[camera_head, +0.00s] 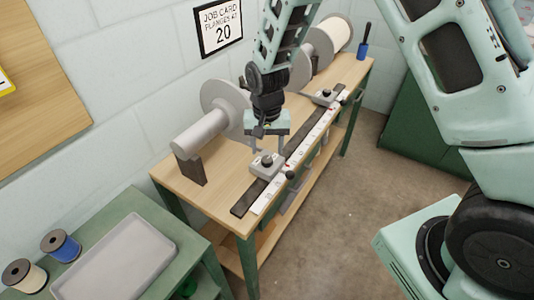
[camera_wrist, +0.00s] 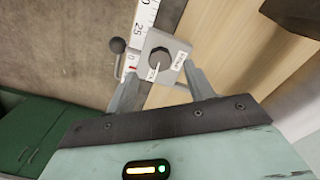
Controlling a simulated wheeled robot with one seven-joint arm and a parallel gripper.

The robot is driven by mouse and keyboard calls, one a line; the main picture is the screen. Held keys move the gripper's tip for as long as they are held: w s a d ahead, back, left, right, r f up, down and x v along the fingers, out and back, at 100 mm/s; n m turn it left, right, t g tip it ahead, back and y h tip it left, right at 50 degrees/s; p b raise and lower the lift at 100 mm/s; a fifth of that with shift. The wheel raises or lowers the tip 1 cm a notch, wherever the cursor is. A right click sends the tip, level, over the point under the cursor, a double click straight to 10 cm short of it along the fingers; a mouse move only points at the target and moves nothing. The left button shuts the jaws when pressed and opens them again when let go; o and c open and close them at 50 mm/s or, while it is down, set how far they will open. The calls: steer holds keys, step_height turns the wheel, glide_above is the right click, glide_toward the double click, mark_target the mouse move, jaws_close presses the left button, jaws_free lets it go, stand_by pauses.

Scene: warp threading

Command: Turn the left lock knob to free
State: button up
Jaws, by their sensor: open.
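The left lock knob (camera_wrist: 159,57) is a dark knob on a grey block (camera_wrist: 177,43). In the wrist view a white pointer line runs from it toward the lower-left label, and a second label sits at the block's upper right. In the head view the left block (camera_head: 266,165) sits at the near end of the scale (camera_head: 271,192). My gripper (camera_wrist: 160,85) is open. Its fingers stand on either side of the block's near part in the wrist view. I cannot tell whether they touch it. In the head view my gripper (camera_head: 267,145) is just above the block.
A second block (camera_head: 324,97) stands farther along the scale. Large flanges on a shaft (camera_head: 205,132) stand behind, on the wooden bench. A job card (camera_head: 219,26) reading 20 hangs on the wall. A green table at lower left holds a grey tray (camera_head: 118,262) and two spools (camera_head: 61,246).

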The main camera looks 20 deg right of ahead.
mark_target(267, 159)
steer(key=shift+f, duration=2)
steer(key=c, duration=1)
